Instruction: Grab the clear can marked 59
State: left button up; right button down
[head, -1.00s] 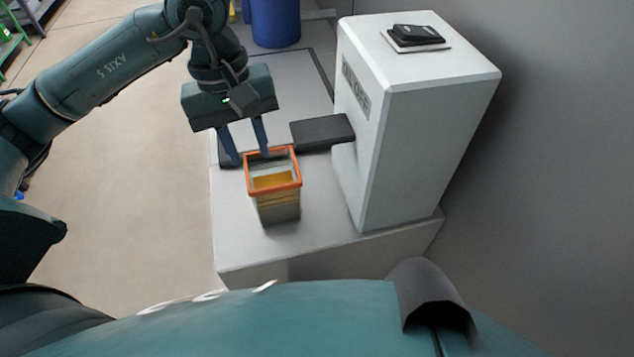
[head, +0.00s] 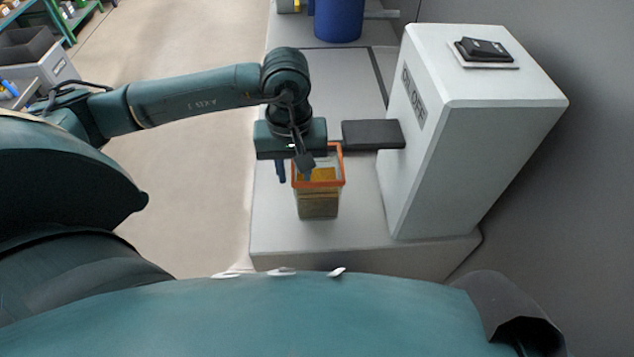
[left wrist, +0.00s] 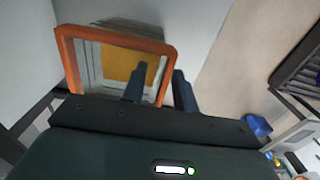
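A clear square can (head: 318,205) with an orange rim and amber contents stands upright on the light table, and it also shows in the left wrist view (left wrist: 68,62). I cannot read a number on it. My left gripper (head: 293,170) is just above the can and open, with its fingers apart. In the left wrist view the gripper's fingers (left wrist: 160,88) lie on either side of one rim edge: one over the opening, the other outside. I cannot tell whether either finger touches the can. My right gripper is not in view.
A white box-shaped machine (head: 455,140) marked ON OFF stands right of the can, with a switch (head: 485,49) on top. A dark plate (head: 372,134) juts from it behind the can. A blue barrel (head: 338,18) is at the back. The table's front left is clear.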

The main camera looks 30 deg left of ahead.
pick_arm(q)
jog(key=shift+f, duration=0.8)
jog(key=shift+c, duration=0.3)
grip_shut()
jog(key=shift+r, duration=0.1)
dwell(0.4)
